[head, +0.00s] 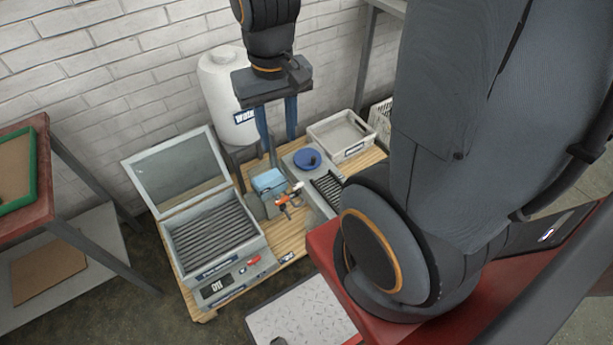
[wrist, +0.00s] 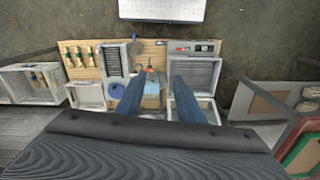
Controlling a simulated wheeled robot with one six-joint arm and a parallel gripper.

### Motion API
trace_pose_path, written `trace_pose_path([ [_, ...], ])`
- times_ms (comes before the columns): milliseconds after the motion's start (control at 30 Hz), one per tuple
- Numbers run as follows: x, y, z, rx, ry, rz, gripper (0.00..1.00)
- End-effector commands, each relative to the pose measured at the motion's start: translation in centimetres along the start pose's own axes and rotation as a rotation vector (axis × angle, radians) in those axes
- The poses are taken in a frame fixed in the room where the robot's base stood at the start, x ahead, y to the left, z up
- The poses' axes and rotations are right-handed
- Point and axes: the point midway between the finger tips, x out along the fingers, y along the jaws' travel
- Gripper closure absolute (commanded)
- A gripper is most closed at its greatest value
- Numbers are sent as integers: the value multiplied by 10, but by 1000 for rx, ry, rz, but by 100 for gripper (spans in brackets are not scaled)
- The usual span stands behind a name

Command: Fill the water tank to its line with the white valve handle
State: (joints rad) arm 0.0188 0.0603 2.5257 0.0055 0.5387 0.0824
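A large white water tank (head: 222,95) with a partly hidden "Wat…" label stands on a stand by the brick wall. Its fill line and water level cannot be made out. On the wooden bench, a small unit with a light-blue box (head: 268,181) has orange, black and white parts beside it. A small white piece (head: 298,186) there may be the white valve handle, but it is too small to tell. My gripper (head: 282,150) points down above the bench, in front of the tank. Its two blue fingers are apart and empty, also in the wrist view (wrist: 159,77).
An open-lidded grey heater box (head: 215,238) with a red switch is left on the bench (head: 290,240). A blue round dish (head: 307,159), a black rack (head: 327,186) and a grey crate (head: 341,136) are right. A red-topped table (head: 45,185) stands far left.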

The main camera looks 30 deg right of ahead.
Motion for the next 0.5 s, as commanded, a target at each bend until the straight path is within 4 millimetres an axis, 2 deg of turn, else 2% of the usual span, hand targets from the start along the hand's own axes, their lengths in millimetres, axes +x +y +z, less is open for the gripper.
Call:
trace_pose_path([
  [33, 25, 4, -13, 51, -3, 1, 66],
  [267, 115, 28, -72, 361, -8, 4, 66],
  [500, 214, 59, -127, 686, -11, 8, 66],
])
